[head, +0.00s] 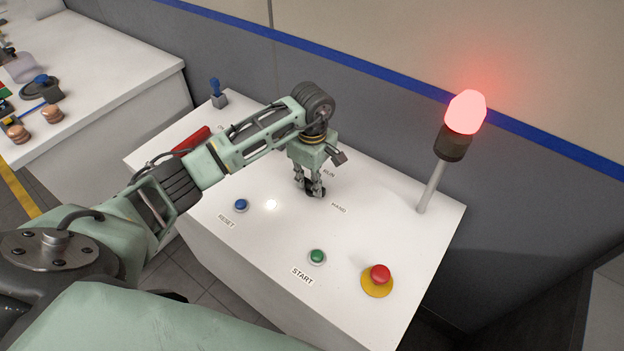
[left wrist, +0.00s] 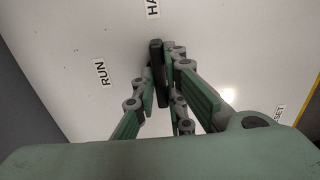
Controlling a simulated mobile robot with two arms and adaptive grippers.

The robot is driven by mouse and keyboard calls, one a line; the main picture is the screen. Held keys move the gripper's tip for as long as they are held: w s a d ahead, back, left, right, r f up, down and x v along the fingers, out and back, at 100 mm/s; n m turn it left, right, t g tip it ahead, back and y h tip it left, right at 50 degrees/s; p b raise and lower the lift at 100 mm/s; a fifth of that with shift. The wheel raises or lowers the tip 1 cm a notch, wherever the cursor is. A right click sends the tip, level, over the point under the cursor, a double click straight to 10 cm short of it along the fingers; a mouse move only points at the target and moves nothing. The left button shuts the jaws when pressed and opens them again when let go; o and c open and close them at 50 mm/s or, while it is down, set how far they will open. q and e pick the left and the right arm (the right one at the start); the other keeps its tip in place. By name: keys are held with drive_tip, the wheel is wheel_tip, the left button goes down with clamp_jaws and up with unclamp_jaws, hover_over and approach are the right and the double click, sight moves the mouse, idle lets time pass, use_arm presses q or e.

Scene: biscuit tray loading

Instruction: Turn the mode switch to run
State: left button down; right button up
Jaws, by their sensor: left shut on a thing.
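The black mode switch (head: 316,194) is on the white panel between the RUN label (head: 329,173) and the HAND label (head: 339,208). My left gripper (head: 313,191) comes down on it from above and is shut on its handle. In the left wrist view the dark switch handle (left wrist: 155,50) stands between the fingers (left wrist: 163,75), and its free end points toward the HAND label (left wrist: 153,9). The RUN label (left wrist: 101,73) lies off to the left there. The fingers hide part of the switch. My right gripper is not in view.
The panel (head: 265,255) also carries a blue RESET button (head: 241,205), a green START button (head: 317,257) and a red stop button (head: 380,274) on yellow. A lamp (head: 465,112) glows red on a pole at the right. A side table (head: 110,75) stands at the left.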

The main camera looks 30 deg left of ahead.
use_arm(q)
drive_tip(key=shift+n+b, duration=0.3)
drive_tip(key=shift+n, duration=0.1)
drive_tip(key=n+b, duration=0.2)
drive_tip(key=n, duration=0.1)
drive_tip(key=shift+f+n, duration=0.1)
drive_tip(key=shift+n, duration=0.3)
drive_tip(key=n+b, duration=0.2)
drive_tip(key=n, duration=0.3)
drive_tip(key=n+b, duration=0.1)
drive_tip(key=n, duration=0.3)
drive_tip(key=shift+n+b, duration=0.3)
drive_tip(key=shift+n, duration=0.1)
drive_tip(key=shift+n+b, duration=0.3)
drive_tip(key=shift+n, duration=1.4)
drive_tip(key=shift+r, duration=0.2)
drive_tip(key=c, duration=1.8)
unclamp_jaws()
drive_tip(key=shift+f, duration=0.1)
